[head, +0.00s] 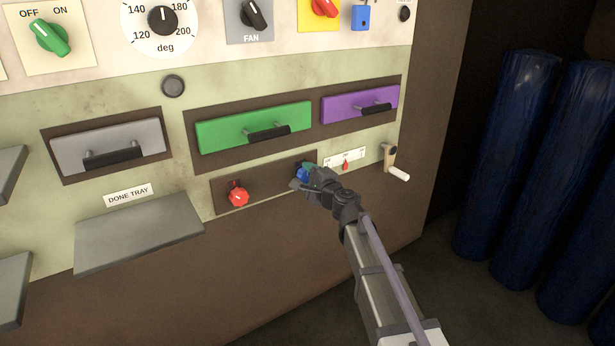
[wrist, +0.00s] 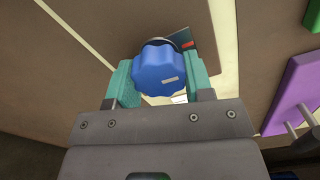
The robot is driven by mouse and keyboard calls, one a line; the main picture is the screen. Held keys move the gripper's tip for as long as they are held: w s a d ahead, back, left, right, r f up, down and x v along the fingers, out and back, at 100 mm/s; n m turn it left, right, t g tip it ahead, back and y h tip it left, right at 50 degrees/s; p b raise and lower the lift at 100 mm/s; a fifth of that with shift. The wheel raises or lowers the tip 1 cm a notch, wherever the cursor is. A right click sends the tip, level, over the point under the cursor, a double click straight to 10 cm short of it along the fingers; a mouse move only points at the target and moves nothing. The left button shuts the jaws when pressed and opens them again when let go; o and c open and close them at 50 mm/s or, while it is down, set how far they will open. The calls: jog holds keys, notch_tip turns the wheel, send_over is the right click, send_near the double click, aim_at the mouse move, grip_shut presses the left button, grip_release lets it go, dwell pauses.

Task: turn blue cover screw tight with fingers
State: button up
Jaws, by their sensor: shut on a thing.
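The blue cover screw (wrist: 157,70) is a lobed knob with a small pale mark on its face. In the wrist view it sits between the teal fingers of my gripper (wrist: 160,85), which are shut on its sides. In the head view my gripper (head: 303,176) is at the right end of a brown cover plate (head: 270,185), and only a bit of the blue screw (head: 301,172) shows there. A red lobed screw (head: 238,196) is at the plate's left end, apart from my gripper.
Green (head: 252,127) and purple (head: 359,103) drawers are just above. A small scale with a red pointer (head: 346,165) and a crank with a pale handle (head: 397,172) are close on the right. The done tray (head: 140,232) juts out at left. Blue rolls (head: 505,150) stand far right.

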dwell(0.4)
jog(key=o, duration=0.9)
jog(key=v, duration=1.1)
jog(key=shift+a, duration=0.1)
